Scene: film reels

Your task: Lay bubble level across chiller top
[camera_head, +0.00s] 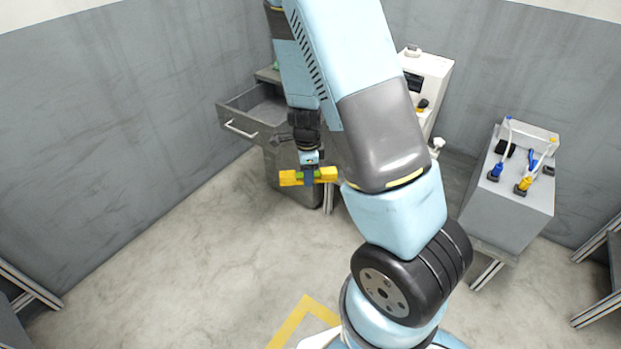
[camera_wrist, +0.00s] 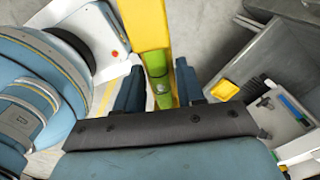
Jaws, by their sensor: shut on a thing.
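The bubble level is a yellow bar with a green vial section (camera_head: 328,174); it also shows in the wrist view (camera_wrist: 145,25). My gripper (camera_head: 308,172) is shut on the middle of the level and holds it in the air, roughly crosswise in the head view. In the wrist view the two dark blue fingers (camera_wrist: 160,86) stand either side of the green part. A white cabinet with a dark display (camera_head: 440,68) stands behind my arm, partly hidden. A grey box with blue and yellow connectors on top (camera_head: 510,212) stands at the right. I cannot tell which is the chiller.
A grey cabinet with an open, handled drawer (camera_head: 238,127) stands behind my gripper. Grey stands edge the picture at far left and far right (camera_head: 600,313). The concrete floor (camera_head: 180,265) at left is clear, with a yellow floor marking (camera_head: 295,322) in front.

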